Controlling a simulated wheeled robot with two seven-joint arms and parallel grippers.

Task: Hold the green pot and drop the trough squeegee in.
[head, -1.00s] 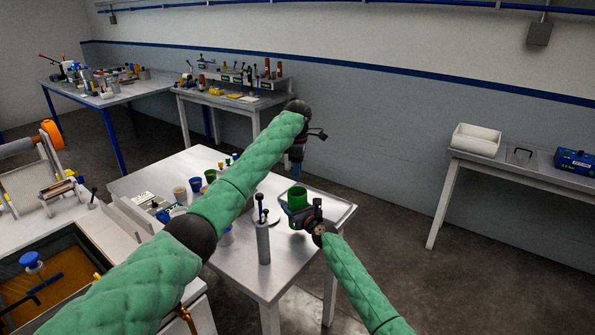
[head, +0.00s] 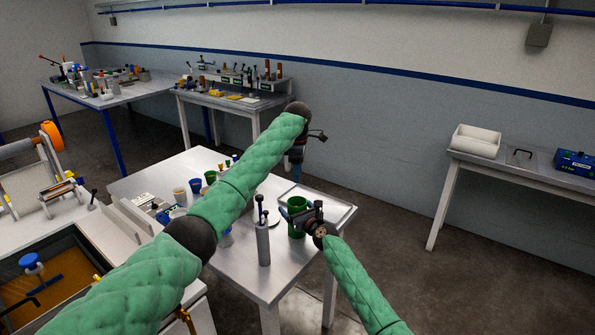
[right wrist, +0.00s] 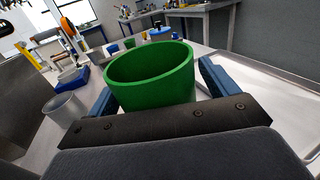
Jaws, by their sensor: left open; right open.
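The green pot (head: 296,230) stands upright near the right end of the metal table. My right gripper (head: 294,207) is open at the pot, with its blue fingers on either side. In the right wrist view the pot (right wrist: 152,78) is between the spread fingers, and its inside looks empty where visible. My left gripper (head: 296,168) is open, beyond the pot and higher; its fingertips are hard to make out. A blue-topped tool (head: 31,262) with a dark blue bar is in the bath at left; I cannot tell for sure whether it is the trough squeegee.
A grey cylinder (head: 263,243) with black-handled tools stands on the table (head: 238,270) left of my right gripper. A shallow tray (head: 338,209) lies behind the pot. Several small cups (head: 195,186) stand further left. A grey cup (right wrist: 65,107) is left of the pot.

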